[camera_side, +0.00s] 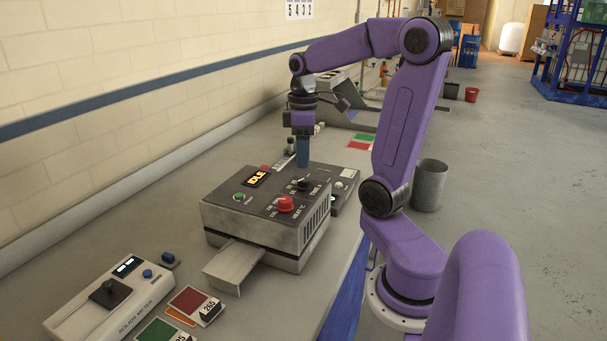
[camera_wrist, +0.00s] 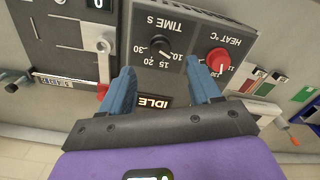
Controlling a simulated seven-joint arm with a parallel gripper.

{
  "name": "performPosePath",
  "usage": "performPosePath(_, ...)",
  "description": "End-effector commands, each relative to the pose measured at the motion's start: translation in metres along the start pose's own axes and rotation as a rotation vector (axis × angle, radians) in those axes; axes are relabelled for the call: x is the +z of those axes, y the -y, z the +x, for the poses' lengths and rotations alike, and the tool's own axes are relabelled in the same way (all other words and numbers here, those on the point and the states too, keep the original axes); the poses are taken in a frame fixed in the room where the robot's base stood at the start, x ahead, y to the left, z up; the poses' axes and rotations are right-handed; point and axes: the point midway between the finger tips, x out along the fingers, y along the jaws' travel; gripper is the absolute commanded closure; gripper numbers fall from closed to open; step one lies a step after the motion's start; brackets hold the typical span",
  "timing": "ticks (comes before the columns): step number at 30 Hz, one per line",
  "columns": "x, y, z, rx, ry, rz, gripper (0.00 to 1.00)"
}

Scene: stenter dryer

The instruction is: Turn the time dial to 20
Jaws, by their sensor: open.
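The dryer (camera_side: 262,215) is a grey box with a dark top panel on the bench. Its black time dial (camera_side: 304,184) sits on that panel, and in the wrist view the dial (camera_wrist: 160,45) appears upside down under the label TIME S. My gripper (camera_side: 303,163) points down above the panel, close over the time dial. In the wrist view its two blue fingers (camera_wrist: 160,68) are apart with nothing between them, and the dial lies beyond their tips.
The red heat dial (camera_wrist: 217,58) sits beside the time dial. The panel also has an IDLE display (camera_side: 257,179) and a green button (camera_side: 239,197). A metal tray (camera_side: 233,264) projects from the dryer's front. A white meter (camera_side: 110,297) and colour cards (camera_side: 195,302) lie nearer.

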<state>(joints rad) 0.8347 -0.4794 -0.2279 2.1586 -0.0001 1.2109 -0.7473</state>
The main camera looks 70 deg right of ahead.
Motion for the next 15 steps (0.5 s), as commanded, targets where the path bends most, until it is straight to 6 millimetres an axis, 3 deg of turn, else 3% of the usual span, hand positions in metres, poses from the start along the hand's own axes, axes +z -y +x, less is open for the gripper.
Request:
performPosePath(6, 0.001, 0.001, 0.038, -0.004, 0.004, 0.000, 0.38)
performPosePath(15, 0.000, 0.000, 0.062, -0.001, 0.001, -0.001, 0.38)
